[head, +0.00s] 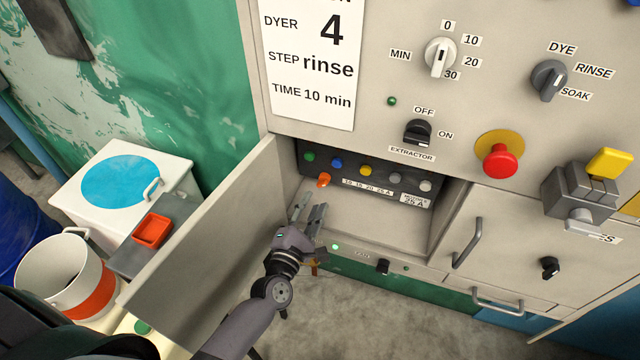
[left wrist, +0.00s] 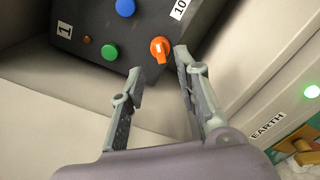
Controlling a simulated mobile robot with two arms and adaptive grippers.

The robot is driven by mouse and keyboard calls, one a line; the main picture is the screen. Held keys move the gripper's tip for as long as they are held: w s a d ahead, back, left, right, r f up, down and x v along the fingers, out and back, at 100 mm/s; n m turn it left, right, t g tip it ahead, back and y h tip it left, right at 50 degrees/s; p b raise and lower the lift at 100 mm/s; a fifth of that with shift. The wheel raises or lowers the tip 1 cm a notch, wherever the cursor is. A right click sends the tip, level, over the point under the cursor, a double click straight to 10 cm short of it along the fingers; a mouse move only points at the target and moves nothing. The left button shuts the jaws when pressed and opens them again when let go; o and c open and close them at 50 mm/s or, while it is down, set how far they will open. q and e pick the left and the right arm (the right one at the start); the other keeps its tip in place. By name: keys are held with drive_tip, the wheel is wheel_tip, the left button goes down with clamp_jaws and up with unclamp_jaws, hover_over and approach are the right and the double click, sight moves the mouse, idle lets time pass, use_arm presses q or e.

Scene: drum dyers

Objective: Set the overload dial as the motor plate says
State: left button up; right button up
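The orange overload dial (head: 324,180) is on the dark panel inside the open compartment, below the coloured buttons. It also shows in the left wrist view (left wrist: 160,49), with a small pale mark whose exact setting I cannot tell. A scale strip (head: 367,187) to its right reads 10, 15, 20, 25 A. A small plate (head: 416,200) at the panel's lower right reads 25 A; its upper line is too small to read. My left gripper (head: 312,205) is open and empty, its fingertips just short of the dial, one to each side. My right gripper is not in view.
The open compartment door (head: 215,245) stands left of my left arm. A green-lit lamp (head: 335,246) is on the ledge below. A red stop button (head: 498,160) protrudes above.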

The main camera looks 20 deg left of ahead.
sight(321, 186)
use_arm(q)
drive_tip(key=w, duration=0.6)
drive_tip(key=shift+w+d+p, duration=0.15)
drive_tip(key=shift+p, duration=0.2)
drive_tip(key=shift+c, duration=0.6)
clamp_jaws()
